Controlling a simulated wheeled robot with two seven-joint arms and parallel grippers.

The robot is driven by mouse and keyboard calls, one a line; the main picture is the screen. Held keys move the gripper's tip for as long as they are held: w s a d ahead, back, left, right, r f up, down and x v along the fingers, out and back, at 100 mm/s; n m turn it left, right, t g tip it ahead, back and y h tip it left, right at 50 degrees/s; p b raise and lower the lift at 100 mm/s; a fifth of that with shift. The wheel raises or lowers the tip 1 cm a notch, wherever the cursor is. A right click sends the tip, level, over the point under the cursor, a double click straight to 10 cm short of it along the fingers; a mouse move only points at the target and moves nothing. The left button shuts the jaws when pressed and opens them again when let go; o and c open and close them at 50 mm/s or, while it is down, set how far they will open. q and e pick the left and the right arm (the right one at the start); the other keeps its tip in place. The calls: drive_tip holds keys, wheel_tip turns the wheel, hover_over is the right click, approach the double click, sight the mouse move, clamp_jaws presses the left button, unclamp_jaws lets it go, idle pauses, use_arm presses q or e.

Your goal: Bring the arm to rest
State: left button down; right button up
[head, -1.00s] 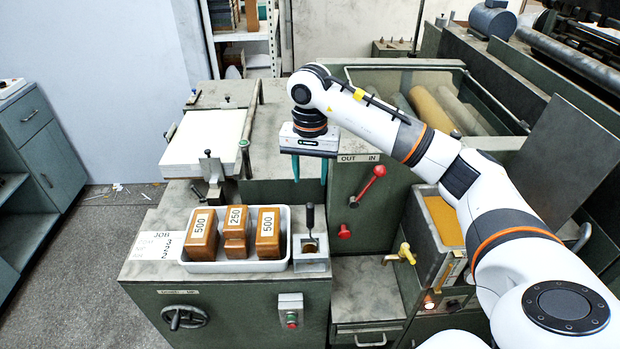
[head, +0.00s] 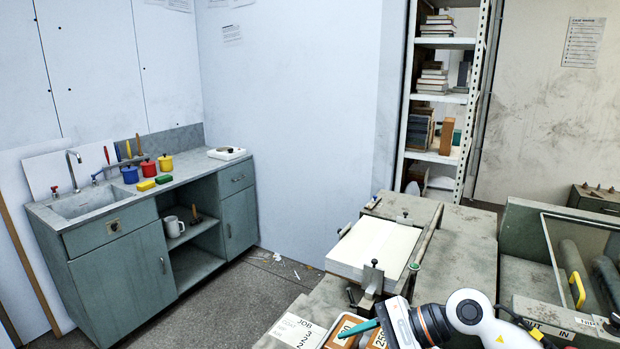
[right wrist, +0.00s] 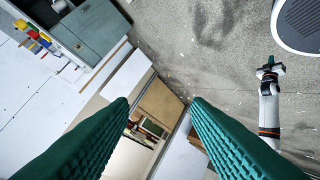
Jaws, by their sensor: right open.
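My right arm comes in at the bottom right of the head view. The left arm is outside the head view.
A white paper stack (head: 376,243) lies on the machine's bench beyond the right gripper. A job card (head: 300,331) lies at its front. A sink cabinet (head: 115,255) stands at the left, a shelf rack (head: 437,157) at the back. The grey floor (head: 262,287) between is mostly clear.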

drive_tip(key=s+a+r+m+t+y, duration=0.2)
drive_tip(key=a+r+m+t+y, duration=0.1)
drive_tip(key=a+r+m+y, duration=0.3)
drive_tip(key=w+d+r+m+t, duration=0.2)
drive_tip(key=d+r+m+t, duration=0.2)
drive_tip(key=m+t, duration=0.8)
drive_tip(key=s+d+f+m+h, duration=0.1)
drive_tip(key=d+f+m+h, duration=0.7)
drive_tip(key=m, duration=0.6)
drive_tip(key=s+d+f+m+h, duration=0.1)
drive_tip(key=d+f+m+h, duration=0.4)
drive_tip(key=m+h, duration=0.7)
drive_tip(key=s+f+m+g+y, duration=0.1)
drive_tip(key=s+f+m+g, duration=0.65)
drive_tip(key=s, duration=0.35)
drive_tip(key=s+f+m+g+y, duration=0.1)
drive_tip(key=s+f+m+g, duration=0.5)
drive_tip(key=s+f, duration=0.45)
wheel_tip(320, 180, down, 25)
drive_tip(key=s, duration=0.2)
drive_tip(key=s+d+f+g, duration=0.1)
drive_tip(key=s+d+f, duration=0.1)
drive_tip(key=s+f, duration=0.5)
drive_tip(key=s+d+f+g, duration=0.1)
drive_tip(key=s+f, duration=0.7)
drive_tip(key=s, duration=0.1)
drive_tip(key=shift+s+d+f, duration=0.2)
drive_tip(key=shift+s+d, duration=0.05)
drive_tip(key=shift+d, duration=0.15)
